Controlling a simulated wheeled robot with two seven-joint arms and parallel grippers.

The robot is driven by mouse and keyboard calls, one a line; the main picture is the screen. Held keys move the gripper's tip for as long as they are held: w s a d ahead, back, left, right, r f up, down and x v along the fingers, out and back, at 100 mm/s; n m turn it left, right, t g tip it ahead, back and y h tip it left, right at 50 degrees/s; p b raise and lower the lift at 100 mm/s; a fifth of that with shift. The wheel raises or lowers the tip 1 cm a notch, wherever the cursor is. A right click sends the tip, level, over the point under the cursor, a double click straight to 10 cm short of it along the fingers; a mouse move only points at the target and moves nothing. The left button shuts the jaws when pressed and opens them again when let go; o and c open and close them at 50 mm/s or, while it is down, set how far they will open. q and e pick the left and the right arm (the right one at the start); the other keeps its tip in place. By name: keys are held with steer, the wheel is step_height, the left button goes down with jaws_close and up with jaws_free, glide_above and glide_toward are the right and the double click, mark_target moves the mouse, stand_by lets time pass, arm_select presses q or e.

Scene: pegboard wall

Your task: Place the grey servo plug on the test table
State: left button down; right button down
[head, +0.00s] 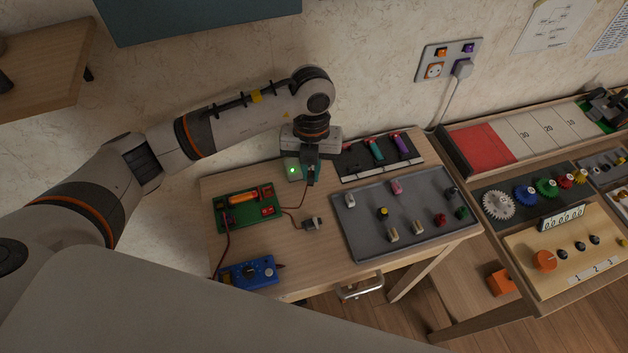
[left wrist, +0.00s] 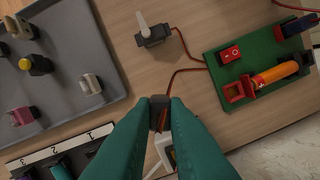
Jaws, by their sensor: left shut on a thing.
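My left gripper (head: 311,180) is over the back of the wooden test table (head: 225,195), pointing down. In the left wrist view its teal fingers (left wrist: 161,108) are shut on a small dark grey block, the servo plug (left wrist: 159,104). The fingers hide most of it. I cannot tell how high the plug is. My right gripper is not in view.
A pale box with a green light (head: 293,169) stands close beside the gripper. A green board (head: 232,212), a blue meter (head: 250,272), a grey tray with small parts (head: 350,235) and a black tool rack (head: 352,171) surround bare wood in the table's middle.

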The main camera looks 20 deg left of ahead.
mark_target(311, 185)
arm_select(q)
steer(key=shift+f, duration=0.9)
step_height(311, 185, down, 3)
steer(key=shift+p, duration=0.3)
steer(key=shift+f, duration=0.35)
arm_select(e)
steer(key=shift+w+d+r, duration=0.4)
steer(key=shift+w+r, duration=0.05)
arm_select(q)
steer(key=shift+f, duration=0.1)
steer(key=shift+f, duration=0.15)
steer(key=c, duration=1.4)
jaws_free()
steer(key=shift+c, duration=0.2)
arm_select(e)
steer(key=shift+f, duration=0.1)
